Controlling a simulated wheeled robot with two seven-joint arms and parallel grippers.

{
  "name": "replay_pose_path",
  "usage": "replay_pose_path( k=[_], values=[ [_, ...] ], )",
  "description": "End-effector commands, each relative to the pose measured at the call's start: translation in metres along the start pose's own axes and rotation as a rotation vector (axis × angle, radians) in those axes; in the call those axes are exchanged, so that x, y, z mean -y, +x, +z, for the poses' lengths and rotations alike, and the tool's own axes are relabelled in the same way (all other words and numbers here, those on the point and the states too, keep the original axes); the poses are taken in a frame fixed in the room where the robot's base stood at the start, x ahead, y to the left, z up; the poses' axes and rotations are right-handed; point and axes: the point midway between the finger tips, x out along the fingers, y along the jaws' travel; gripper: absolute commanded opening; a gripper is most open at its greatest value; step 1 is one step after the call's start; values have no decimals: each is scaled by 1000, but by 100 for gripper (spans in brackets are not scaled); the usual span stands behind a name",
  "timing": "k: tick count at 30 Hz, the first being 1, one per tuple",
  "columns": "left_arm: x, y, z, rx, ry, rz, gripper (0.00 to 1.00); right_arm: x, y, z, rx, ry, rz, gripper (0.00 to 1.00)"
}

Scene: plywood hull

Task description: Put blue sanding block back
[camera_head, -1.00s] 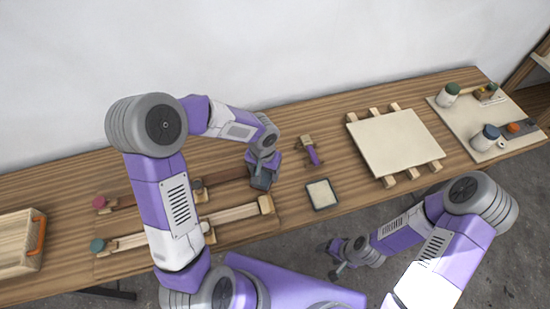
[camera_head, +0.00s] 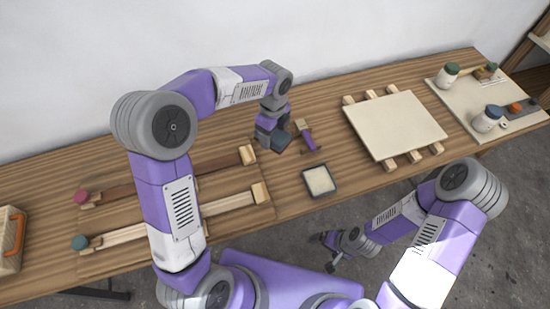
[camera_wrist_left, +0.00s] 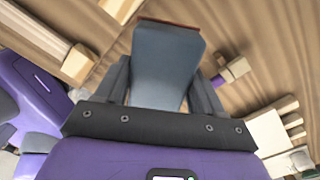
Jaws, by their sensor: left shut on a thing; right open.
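My left gripper (camera_head: 270,134) is shut on the blue sanding block (camera_head: 281,141), which looks blue-grey in the head view. In the left wrist view the block (camera_wrist_left: 165,65) sits between the two dark fingers, with a thin reddish-brown edge at its far end. The gripper holds it over the bench, just left of a purple-handled tool; I cannot tell how high. My right gripper (camera_head: 334,252) is open and empty, low in front of the bench.
The purple-handled tool (camera_head: 305,136) and a dark-framed pale pad (camera_head: 319,181) lie nearby. Two bar clamps (camera_head: 225,206) lie to the left. A pale panel on battens (camera_head: 395,131) lies right. A board (camera_head: 465,101) with jars is at the far right.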

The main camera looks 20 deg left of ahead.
Motion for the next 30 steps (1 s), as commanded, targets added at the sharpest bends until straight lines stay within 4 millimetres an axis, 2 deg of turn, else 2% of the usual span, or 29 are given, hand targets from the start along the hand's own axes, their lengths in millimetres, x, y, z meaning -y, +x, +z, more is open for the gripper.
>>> replay_pose_path(
  k=[3, 7, 13, 20, 27, 30],
  values=[
    [4, -3, -3, -5, 129, -3, 40, -2, 5, 0, 0, 0, 0, 94],
    [6, -1, -4, -8, 198, -3, 40, -3, 7, 0, 0, 0, 0, 94],
    [6, 32, -4, -9, 214, -1, 40, -6, 17, -1, 0, 0, 0, 94],
    [6, 51, -4, -8, 213, -2, 40, -8, 21, -1, 0, 0, 0, 94],
    [6, 89, -5, -8, 211, 0, 40, -12, 32, -1, 0, 0, 0, 94],
    [6, 96, -5, -8, 211, -3, 40, -12, 33, -1, 0, 0, 0, 94]
  ],
)
